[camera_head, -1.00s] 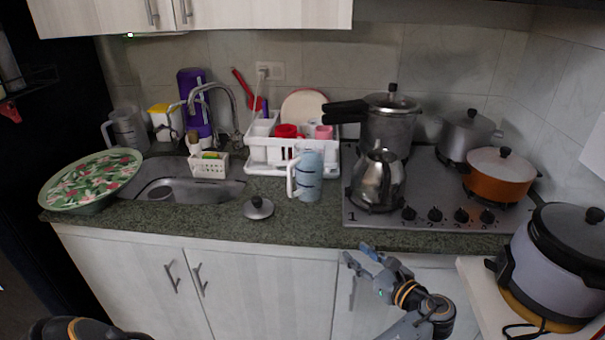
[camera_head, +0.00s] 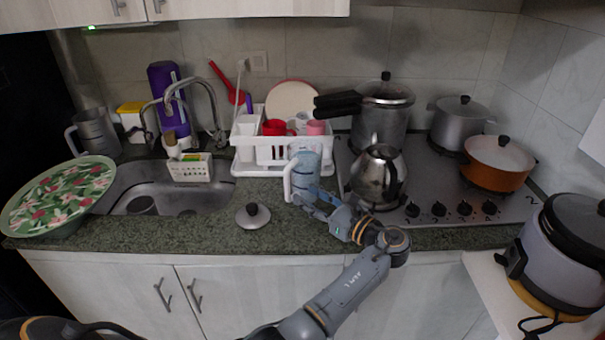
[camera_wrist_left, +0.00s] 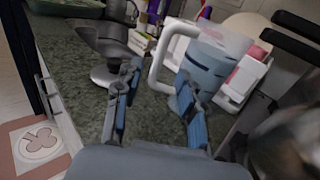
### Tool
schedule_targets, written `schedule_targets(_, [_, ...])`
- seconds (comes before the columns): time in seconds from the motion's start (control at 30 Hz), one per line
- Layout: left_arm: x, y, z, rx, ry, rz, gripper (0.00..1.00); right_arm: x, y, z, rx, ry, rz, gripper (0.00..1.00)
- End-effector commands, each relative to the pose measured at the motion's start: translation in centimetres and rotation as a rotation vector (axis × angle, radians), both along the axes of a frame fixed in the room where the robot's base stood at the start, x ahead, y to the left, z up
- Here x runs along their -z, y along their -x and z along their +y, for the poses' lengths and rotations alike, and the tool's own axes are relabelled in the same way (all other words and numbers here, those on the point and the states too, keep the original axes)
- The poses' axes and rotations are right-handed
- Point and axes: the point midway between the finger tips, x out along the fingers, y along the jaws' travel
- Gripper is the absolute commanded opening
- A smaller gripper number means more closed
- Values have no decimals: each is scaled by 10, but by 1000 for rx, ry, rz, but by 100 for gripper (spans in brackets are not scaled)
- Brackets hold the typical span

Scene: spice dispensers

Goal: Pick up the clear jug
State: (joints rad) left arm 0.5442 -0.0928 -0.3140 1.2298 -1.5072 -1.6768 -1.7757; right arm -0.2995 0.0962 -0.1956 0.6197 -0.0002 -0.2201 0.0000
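The clear jug (camera_head: 306,172), bluish with dark marks and a pale handle, stands upright on the counter in front of the dish rack. My left gripper (camera_head: 312,204) is low at the jug's front in the head view and partly covers its base. In the left wrist view, the gripper (camera_wrist_left: 157,98) is open, its two blue-padded fingers apart. The jug (camera_wrist_left: 212,65) and its handle (camera_wrist_left: 168,55) show just beyond them, the handle between the fingers in the picture. I cannot tell whether they touch. My right gripper is not in view.
A pot lid (camera_head: 252,215) lies left of the jug. The dish rack (camera_head: 245,168) is behind it. A steel kettle (camera_head: 377,178) on the stove is close on the right. A second, grey jug (camera_head: 97,132) stands at far left by the sink (camera_head: 215,199).

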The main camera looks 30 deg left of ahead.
Motion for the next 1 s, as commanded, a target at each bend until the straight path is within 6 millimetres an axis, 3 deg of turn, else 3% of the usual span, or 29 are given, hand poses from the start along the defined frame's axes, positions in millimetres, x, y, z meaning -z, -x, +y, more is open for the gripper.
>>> schedule_targets(0.27, [0,-4,18,0,0,1,40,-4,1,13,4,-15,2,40])
schedule_targets(0.6, [5,-14,61,-1,0,1,40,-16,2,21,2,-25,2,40])
schedule_targets(0.83, [7,-15,63,0,1,0,40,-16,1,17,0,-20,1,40])
schedule_targets(1.0, [7,-15,63,0,1,-1,5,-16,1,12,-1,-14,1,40])
